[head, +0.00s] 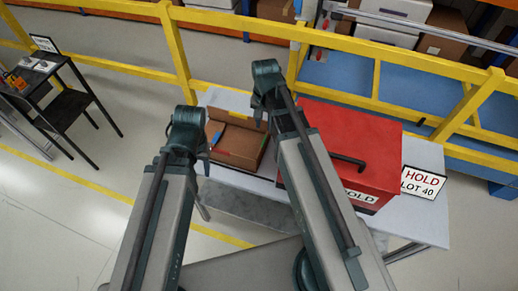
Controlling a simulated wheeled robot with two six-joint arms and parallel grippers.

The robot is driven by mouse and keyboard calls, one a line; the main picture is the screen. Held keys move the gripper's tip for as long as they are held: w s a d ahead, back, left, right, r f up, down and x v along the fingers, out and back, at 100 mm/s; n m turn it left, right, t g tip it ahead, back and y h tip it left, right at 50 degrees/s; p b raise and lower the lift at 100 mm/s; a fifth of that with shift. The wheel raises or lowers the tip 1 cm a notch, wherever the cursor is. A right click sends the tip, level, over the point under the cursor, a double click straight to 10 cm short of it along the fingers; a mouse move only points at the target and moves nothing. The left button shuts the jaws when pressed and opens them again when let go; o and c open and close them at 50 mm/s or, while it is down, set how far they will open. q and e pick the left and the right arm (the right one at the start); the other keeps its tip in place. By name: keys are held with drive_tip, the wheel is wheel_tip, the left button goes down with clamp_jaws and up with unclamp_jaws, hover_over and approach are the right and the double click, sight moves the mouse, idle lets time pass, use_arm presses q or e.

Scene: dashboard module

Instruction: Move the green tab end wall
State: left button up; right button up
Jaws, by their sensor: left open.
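An open brown carton (236,163) sits on the grey-white table, left of the red box.
A red box (352,138) with a black handle and a HOLD label stands on the table (428,226). A HOLD LOT 40 sign (422,183) is at its right. A yellow rail (135,69) runs behind. A black stand (66,105) is at far left.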

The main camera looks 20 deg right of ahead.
sight(263, 146)
wheel_tip(263, 146, down, 14)
drive_tip(key=b, duration=1.3)
drive_tip(key=shift+r+b, duration=0.1)
drive_tip(key=shift+b, duration=0.25)
drive_tip(key=shift+c, duration=0.2)
clamp_jaws()
idle(0.4)
